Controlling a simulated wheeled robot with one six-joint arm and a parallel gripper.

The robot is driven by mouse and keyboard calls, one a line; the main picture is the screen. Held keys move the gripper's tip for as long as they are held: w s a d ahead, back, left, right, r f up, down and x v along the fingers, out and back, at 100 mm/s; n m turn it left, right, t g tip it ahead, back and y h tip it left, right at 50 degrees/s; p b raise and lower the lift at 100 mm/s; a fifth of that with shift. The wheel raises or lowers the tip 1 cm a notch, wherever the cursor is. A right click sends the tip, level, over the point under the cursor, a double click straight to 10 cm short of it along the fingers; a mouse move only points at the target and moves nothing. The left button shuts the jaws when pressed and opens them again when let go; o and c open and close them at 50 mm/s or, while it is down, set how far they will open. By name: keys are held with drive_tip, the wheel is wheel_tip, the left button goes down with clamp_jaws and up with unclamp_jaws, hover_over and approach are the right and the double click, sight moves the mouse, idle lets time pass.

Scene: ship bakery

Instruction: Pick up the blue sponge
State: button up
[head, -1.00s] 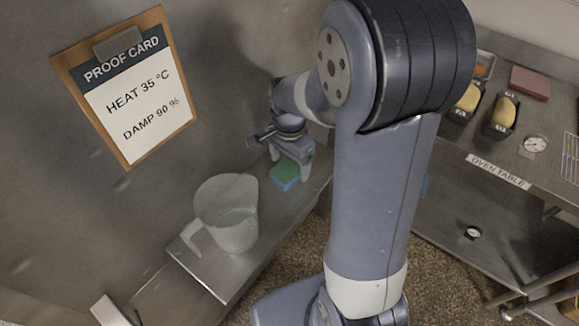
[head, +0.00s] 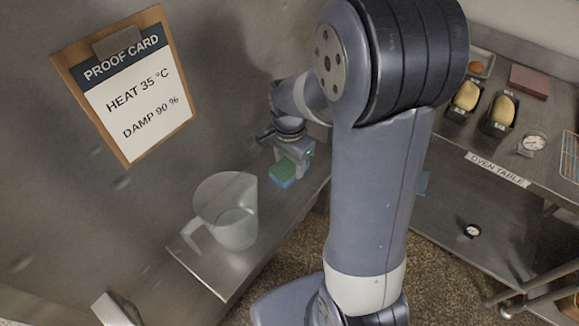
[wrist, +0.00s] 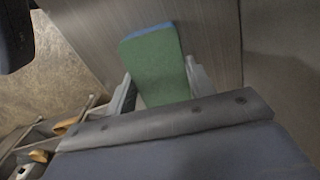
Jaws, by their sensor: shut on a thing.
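The blue sponge (head: 280,181) has a green top layer and is at the wall-side metal shelf, below my gripper in the head view. In the wrist view the sponge (wrist: 157,62) shows its green face and a thin blue edge at the far end. My gripper (head: 290,172) points down at it and is shut on it. In the wrist view the fingers of my gripper (wrist: 160,88) stand on the sponge's two long sides. I cannot tell whether the sponge touches the shelf.
A translucent measuring jug (head: 228,212) stands on the shelf (head: 215,277) nearer the front. A proof card (head: 127,88) hangs on the wall above.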

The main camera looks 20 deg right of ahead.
sight(289, 164)
drive_tip(key=shift+r, duration=0.1)
wheel_tip(289, 164, up, 10)
drive_tip(key=shift+b, duration=0.4)
drive_tip(key=o, duration=0.3)
drive_tip(key=shift+c, duration=1.2)
